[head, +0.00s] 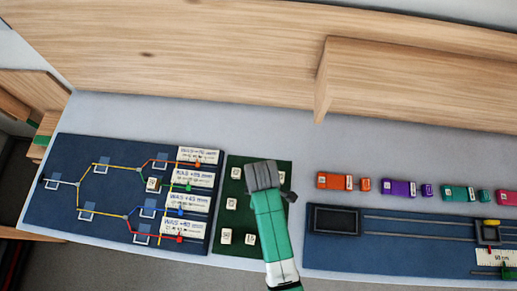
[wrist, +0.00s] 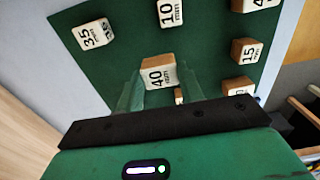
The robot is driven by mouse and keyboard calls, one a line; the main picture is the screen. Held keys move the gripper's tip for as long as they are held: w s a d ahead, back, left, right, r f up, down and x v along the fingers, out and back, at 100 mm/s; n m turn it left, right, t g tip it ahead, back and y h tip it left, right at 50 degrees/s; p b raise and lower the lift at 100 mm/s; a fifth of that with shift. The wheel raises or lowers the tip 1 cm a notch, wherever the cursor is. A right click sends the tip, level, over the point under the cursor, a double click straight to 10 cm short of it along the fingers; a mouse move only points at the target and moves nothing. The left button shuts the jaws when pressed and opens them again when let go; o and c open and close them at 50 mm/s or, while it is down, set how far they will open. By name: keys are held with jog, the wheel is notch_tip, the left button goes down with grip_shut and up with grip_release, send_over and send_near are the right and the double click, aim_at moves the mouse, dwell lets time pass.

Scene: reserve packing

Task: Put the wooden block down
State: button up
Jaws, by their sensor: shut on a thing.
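My gripper (head: 262,177) is over the green mat in the head view, where it hides the held block. In the wrist view my gripper (wrist: 157,84) is shut on a wooden block marked 40 mm (wrist: 158,73), whose white labelled face shows between the two fingers. I cannot tell whether this block touches the green mat (wrist: 120,62) or hangs just above it.
Other labelled blocks lie around it on the mat: 35 mm (wrist: 92,34), 10 mm (wrist: 168,12), 15 mm (wrist: 246,52) and more. Left is a blue track board (head: 60,205) with one block (head: 153,184). Right are coloured cars (head: 336,181) and a blue rail board (head: 400,255).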

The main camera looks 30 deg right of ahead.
jog(key=s+a, duration=0.1)
jog(key=s, duration=0.4)
jog(key=s+a, duration=0.1)
jog(key=s, duration=0.1)
jog(key=shift+s+a+r, duration=0.25)
jog(key=shift+a+r, duration=0.05)
jog(key=shift+r, duration=0.05)
